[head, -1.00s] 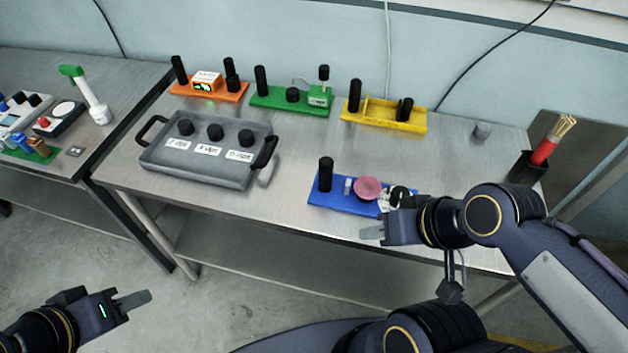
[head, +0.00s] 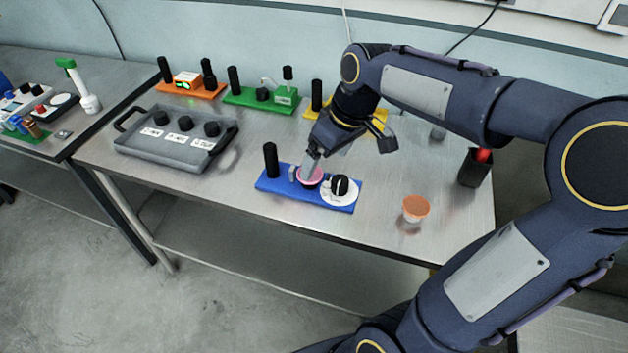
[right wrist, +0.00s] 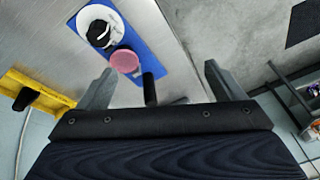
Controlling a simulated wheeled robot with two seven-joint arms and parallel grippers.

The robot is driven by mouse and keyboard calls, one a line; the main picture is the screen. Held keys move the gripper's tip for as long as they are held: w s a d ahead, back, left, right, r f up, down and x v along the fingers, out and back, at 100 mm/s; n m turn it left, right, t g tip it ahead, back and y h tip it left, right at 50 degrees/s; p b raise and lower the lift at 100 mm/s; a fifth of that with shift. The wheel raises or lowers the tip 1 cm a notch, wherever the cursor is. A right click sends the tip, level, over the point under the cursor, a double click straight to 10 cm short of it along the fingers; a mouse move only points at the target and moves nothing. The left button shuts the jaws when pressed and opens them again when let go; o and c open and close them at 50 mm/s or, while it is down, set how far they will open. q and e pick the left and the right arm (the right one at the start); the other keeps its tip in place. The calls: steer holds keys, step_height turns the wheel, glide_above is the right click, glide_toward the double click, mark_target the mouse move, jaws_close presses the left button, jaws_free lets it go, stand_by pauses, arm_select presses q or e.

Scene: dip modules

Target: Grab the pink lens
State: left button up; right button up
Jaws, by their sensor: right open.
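The pink lens (head: 314,182) is a round disc on the blue module (head: 270,185) near the table's front edge. My right gripper (head: 311,163) is just above and behind it, pointing down, and partly covers it. In the right wrist view the right gripper (right wrist: 158,70) is open and empty. There the pink lens (right wrist: 125,61) shows beyond the fingers, nearer the left finger. I cannot tell whether a fingertip touches it. My left gripper is out of view.
A black post (head: 271,160) and a white dial with a black knob (head: 340,187) flank the lens on the blue module. An orange cup (head: 416,208) stands to the right. Yellow (head: 312,112), green (head: 250,99) and orange (head: 190,90) modules and a grey tray (head: 150,149) lie behind and left.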

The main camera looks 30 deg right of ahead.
steer(key=w+d+f+n+g+h+b, duration=0.1)
steer(key=w+d+f+n, duration=0.1)
steer(key=w+f, duration=0.35)
steer(key=w+d+f+n+g+h+b, duration=0.1)
steer(key=w+d+f+g, duration=0.15)
steer(key=w, duration=0.55)
steer(key=shift+n+t, duration=0.3)
steer(key=shift+t, duration=0.15)
steer(key=f, duration=0.2)
steer(key=f+p, duration=0.1)
steer(key=f, duration=0.5)
steer(key=shift+a+f+p, duration=0.25)
steer(key=shift+a+p, duration=0.1)
steer(key=shift+a, duration=0.05)
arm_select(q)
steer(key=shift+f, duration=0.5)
arm_select(e)
steer(key=c, duration=1.1)
steer(key=shift+o, duration=0.2)
steer(key=shift+r, duration=0.1)
